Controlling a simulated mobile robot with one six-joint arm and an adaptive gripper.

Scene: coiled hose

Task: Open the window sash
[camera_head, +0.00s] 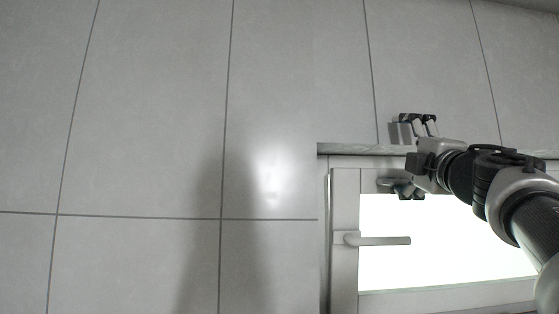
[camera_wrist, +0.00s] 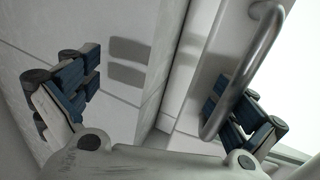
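The window sash (camera_head: 345,205) is a pale frame around a bright pane at the lower right of the head view. It looks closed in its outer frame. A grey lever handle (camera_head: 375,241) on its left stile lies horizontal, pointing right. My gripper (camera_head: 406,155) is at the window's top edge, above the handle in the picture, with its fingers spread wide and nothing between them. In the wrist view, my gripper (camera_wrist: 160,98) has blue-padded fingers far apart. The handle (camera_wrist: 247,68) crosses the picture at the right finger; I cannot tell whether they touch.
A grey tiled wall (camera_head: 150,120) fills the left and top of the head view. The window's outer frame (camera_head: 340,149) edges the opening. My arm comes in from the right across the pane. The wall left of the window is bare.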

